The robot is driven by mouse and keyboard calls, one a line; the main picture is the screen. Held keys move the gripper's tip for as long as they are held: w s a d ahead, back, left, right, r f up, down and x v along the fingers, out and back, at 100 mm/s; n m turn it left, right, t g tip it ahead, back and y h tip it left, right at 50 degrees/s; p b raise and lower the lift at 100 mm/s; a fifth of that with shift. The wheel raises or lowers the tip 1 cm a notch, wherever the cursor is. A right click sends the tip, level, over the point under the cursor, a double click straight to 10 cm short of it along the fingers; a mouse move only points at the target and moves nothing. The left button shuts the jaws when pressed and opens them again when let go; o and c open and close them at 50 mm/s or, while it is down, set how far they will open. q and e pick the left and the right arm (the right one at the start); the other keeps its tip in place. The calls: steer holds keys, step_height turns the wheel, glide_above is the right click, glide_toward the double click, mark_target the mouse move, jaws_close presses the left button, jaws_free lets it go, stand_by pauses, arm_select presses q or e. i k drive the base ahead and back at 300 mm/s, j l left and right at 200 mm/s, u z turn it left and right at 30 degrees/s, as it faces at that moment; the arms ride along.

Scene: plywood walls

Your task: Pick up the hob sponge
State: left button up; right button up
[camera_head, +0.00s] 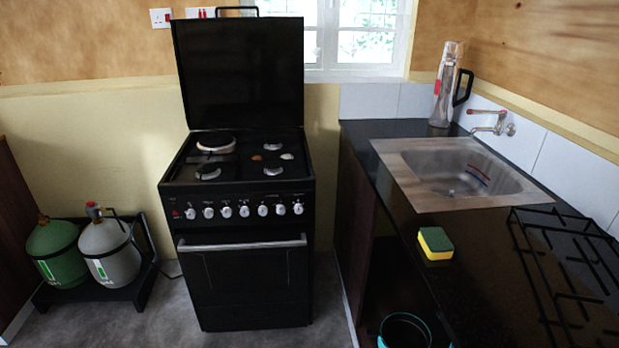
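A yellow sponge with a dark green face (435,243) lies on the black countertop at the right. It sits between the sink (420,188) and the black hob grate (575,265), close to the counter's left edge and apart from both. Neither of my grippers shows in the head view.
A black cooker (245,270) with its lid raised stands at the back, with small orange and pale spots on its top too small to identify. A clear jug (446,88) stands by the tap (488,124). Gas cylinders (110,250) stand at the left. The floor before the cooker is clear.

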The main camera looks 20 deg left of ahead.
mark_target(436, 245)
steer(key=i+j, duration=0.15)
steer(key=j, duration=0.2)
steer(key=i+j+z, duration=0.1)
steer(key=j, duration=0.25)
steer(key=i+j, duration=0.2)
steer(key=j, duration=0.15)
steer(key=i+j+z, duration=0.1)
steer(key=j, duration=0.25)
